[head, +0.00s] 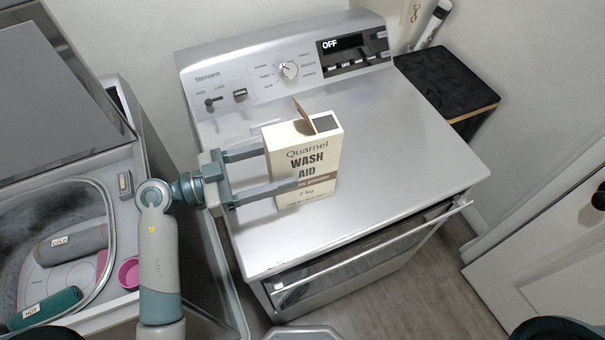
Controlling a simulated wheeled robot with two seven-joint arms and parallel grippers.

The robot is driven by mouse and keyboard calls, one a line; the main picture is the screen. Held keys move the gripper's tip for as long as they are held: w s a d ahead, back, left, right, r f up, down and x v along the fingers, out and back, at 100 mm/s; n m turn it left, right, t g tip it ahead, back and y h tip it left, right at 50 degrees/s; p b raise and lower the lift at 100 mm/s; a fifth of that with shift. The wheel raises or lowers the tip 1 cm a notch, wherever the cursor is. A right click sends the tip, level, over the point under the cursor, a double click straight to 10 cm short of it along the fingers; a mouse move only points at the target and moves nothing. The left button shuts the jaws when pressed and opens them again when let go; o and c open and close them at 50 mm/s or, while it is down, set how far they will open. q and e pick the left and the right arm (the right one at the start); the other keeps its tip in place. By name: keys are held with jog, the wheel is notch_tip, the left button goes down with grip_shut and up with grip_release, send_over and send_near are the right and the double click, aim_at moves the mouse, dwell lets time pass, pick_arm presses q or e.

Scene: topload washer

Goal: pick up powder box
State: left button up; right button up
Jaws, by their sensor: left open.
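The powder box (306,167) is a cream carton labelled "Quarnel Wash Aid", with a brown band low on its front and an open flap on top. It stands upright on the silver top of the dryer-like machine (405,160). My left gripper (282,168) comes in from the left with its fingers open. One finger reaches toward the box's upper left edge, and the other passes across the lower front. I cannot tell whether either finger touches the box. My right gripper is not in view.
A control panel (289,70) showing "OFF" runs along the machine's back. At left is an open washer tub (50,245) with bottles and a pink cup (129,273). A black bin (447,83) stands at the back right. The machine top right of the box is clear.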

aim_at(303, 158)
pick_arm(q)
jog(key=shift+w+d, duration=0.1)
jog(key=shift+d, duration=0.2)
jog(key=shift+w+d+f+b, duration=0.1)
jog(key=shift+d+b, duration=0.35)
jog(key=shift+b, duration=0.2)
jog(key=shift+b+x, duration=1.1)
jog(key=shift+b, duration=0.1)
jog(key=shift+b+x, duration=0.45)
jog(key=shift+x, duration=0.6)
grip_shut()
jog(key=shift+r, duration=0.25)
